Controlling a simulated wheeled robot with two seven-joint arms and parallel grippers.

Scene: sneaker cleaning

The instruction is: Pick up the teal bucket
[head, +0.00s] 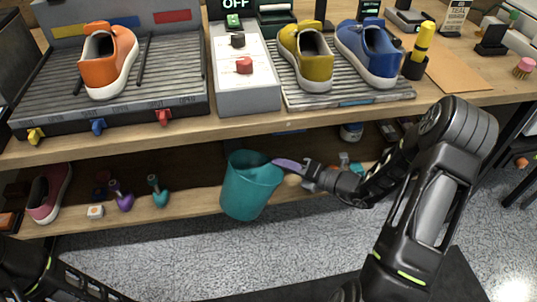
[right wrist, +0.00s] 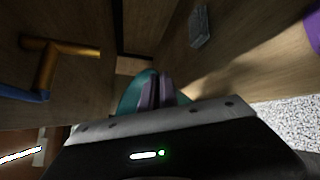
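The teal bucket (head: 248,190) is at the lower shelf in the head view, tilted, with its base overlapping the shelf's front edge and the floor. My right gripper (head: 287,165) reaches in from the right, with a purple finger at the bucket's right rim. In the right wrist view, the purple fingers (right wrist: 155,92) are close together at the bucket's wall (right wrist: 130,93), which is partly hidden by them. The gripper looks shut on the rim. My left arm shows at the lower left of the head view; its gripper is out of view.
Above is the worktop (head: 225,123) with orange, yellow and blue sneakers. Grey floor (head: 200,255) lies open in front.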

